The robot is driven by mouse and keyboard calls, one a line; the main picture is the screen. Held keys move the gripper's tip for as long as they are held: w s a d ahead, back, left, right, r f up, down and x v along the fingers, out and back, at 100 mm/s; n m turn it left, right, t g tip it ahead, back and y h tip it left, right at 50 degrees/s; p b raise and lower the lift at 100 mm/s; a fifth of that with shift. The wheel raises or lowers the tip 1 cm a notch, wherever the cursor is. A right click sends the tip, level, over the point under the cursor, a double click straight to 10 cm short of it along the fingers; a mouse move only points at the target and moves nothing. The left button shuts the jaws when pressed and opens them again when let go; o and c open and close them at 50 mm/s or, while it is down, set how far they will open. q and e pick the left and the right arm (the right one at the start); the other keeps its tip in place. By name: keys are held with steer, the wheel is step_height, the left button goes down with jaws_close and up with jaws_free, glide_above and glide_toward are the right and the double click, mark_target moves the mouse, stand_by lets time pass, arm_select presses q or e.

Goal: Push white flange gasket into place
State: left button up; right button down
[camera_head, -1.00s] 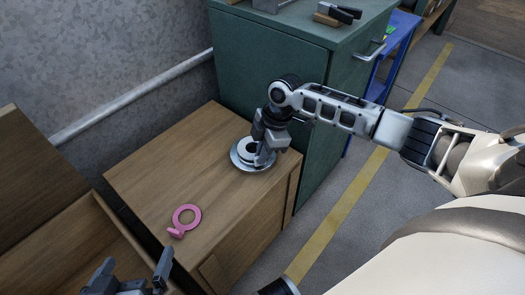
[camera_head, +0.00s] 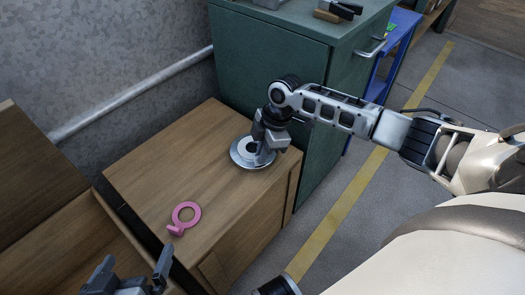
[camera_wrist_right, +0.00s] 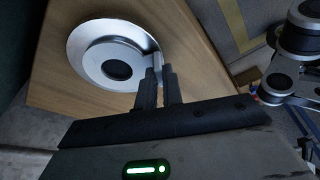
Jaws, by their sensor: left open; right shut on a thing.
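The white flange gasket (camera_wrist_right: 92,58) is a pale ring around a dark hole in the right wrist view. It appears to lie flat on the round metal flange (camera_wrist_right: 76,41), roughly centred. In the head view the flange (camera_head: 239,158) is on the wooden cabinet top, partly hidden by my right gripper (camera_head: 262,161). That gripper points down at the flange's right side. In the wrist view my right gripper (camera_wrist_right: 161,76) is shut on the gasket's tab at the ring's edge. My left gripper (camera_head: 132,268) is open and empty at the bottom left.
A pink ring with a tab (camera_head: 186,214) lies on the wooden cabinet top (camera_head: 165,170), near its front left. A green cabinet (camera_head: 270,55) stands behind on the right. An open wooden compartment (camera_head: 75,240) is at the left. The wood between ring and flange is clear.

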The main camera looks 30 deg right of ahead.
steer(key=shift+p, duration=0.3)
stand_by(0.5)
steer(key=shift+f, duration=0.1)
steer(key=c, duration=1.5)
jaws_free()
steer(key=p+v, duration=0.5)
